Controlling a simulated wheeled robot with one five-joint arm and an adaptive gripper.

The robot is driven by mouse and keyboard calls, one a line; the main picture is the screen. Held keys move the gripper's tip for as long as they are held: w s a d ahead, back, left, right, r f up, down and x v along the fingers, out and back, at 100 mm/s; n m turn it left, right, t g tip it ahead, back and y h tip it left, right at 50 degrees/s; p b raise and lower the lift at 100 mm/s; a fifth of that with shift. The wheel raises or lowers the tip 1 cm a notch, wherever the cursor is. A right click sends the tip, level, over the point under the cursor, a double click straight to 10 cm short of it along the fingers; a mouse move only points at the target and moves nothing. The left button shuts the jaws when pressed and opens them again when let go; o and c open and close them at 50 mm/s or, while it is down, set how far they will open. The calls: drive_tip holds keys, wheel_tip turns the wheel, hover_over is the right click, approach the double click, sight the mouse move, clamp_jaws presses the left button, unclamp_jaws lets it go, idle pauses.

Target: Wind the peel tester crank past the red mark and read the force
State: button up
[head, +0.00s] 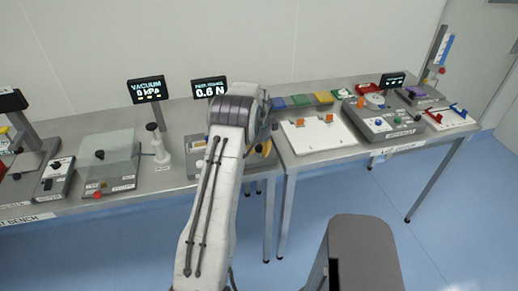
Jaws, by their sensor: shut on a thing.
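The peel tester (197,158) is a grey box on the bench, mostly hidden behind my white arm. Its black display (209,87) stands behind it and reads 0.6 N; the small top line is hard to read. My gripper (264,138) is at the tester's right side, partly covered by my wrist. It is shut at the crank, whose handle is hidden. A yellow-orange part (264,148) shows beside the fingers. The red mark and the crank's angle cannot be seen.
To the left are a vacuum display (147,89) reading 0 kPa and a clear-covered box (110,158). To the right are a white board (318,134) with orange clips, coloured trays (301,100) and a grey device (385,122). Blue floor lies in front of the benches.

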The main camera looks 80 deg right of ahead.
clamp_jaws()
drive_tip(key=b, duration=0.3)
drive_tip(key=shift+s+f+n, duration=0.1)
drive_tip(key=shift+f+n, duration=0.2)
drive_tip(key=shift+n, duration=0.1)
drive_tip(key=shift+b, duration=0.45)
drive_tip(key=shift+r, duration=0.3)
drive_tip(key=o, duration=0.9)
unclamp_jaws()
drive_tip(key=shift+o, duration=0.2)
